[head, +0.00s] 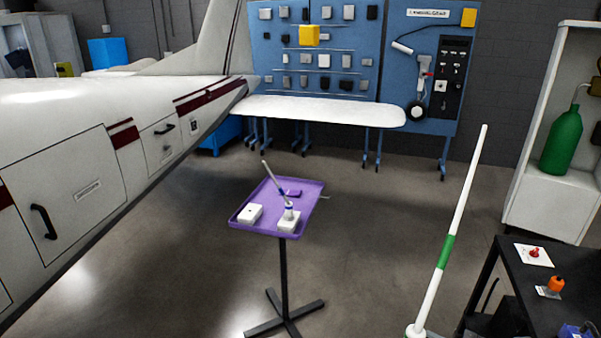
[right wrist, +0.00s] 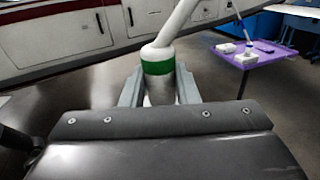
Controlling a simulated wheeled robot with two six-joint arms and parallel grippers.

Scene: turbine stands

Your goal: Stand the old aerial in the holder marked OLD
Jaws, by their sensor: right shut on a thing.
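A white aerial with a green band (head: 446,252) rises tilted to the right in the head view. My right gripper (right wrist: 160,95) is shut on its banded foot (right wrist: 158,68) in the right wrist view; the whip leans up and right. A white holder block (head: 250,214) stands empty at the left of a purple tray (head: 240,222). A second white block (head: 289,224) holds a blue-banded aerial (head: 273,179) with its whip leaning left. Markings are too small to read. My left gripper is not in view.
The tray sits on a thin dark stand (head: 283,270) with floor around it. A white aircraft body (head: 80,170) fills the left. A dark bench (head: 510,290) with small parts stands at the right. A blue tool board (head: 320,50) is behind.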

